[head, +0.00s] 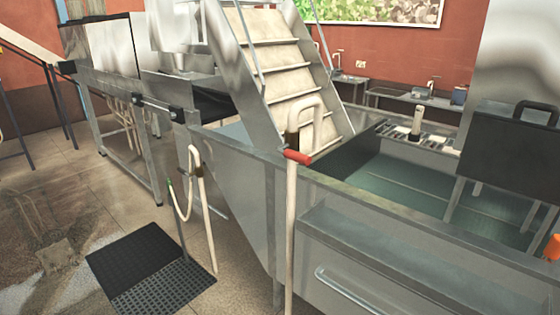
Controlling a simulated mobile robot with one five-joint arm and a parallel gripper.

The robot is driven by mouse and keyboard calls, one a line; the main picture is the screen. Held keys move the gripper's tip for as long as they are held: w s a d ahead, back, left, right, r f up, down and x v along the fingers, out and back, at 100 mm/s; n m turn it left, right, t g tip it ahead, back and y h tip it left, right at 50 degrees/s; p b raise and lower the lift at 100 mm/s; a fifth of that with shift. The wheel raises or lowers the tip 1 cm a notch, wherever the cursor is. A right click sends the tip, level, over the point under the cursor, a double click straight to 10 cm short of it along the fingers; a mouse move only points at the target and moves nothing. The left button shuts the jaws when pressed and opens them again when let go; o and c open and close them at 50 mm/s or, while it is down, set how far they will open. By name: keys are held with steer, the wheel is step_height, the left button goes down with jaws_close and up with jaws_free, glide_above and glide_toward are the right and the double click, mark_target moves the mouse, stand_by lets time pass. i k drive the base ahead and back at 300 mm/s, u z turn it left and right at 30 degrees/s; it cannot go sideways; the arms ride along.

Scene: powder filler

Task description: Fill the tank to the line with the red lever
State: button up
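The red lever (298,156) sits on a cream upright pipe (291,225) at the middle of the head view. The pipe stands at the near side of the metal tank (400,250), and its top bends over in a hook toward the tank. The lever lies roughly level, pointing to the right. Greenish, water-like liquid (405,185) shows inside the tank, below the rim. I cannot make out a fill line or any flow from the pipe's spout. My gripper is not in view.
Metal stairs (285,70) rise behind the pipe. A second cream pipe with a hose (200,190) stands to the left. A black mat (150,270) lies on the floor at front left. A dark panel (505,150) stands at the tank's right. Open floor lies at left.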

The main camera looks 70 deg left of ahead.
mark_target(303, 159)
steer(key=k, duration=0.65)
steer(key=z, duration=1.1)
steer(key=i, duration=1.1)
steer(key=u, duration=4.65)
steer(key=i, duration=1.1)
steer(key=z, duration=0.05)
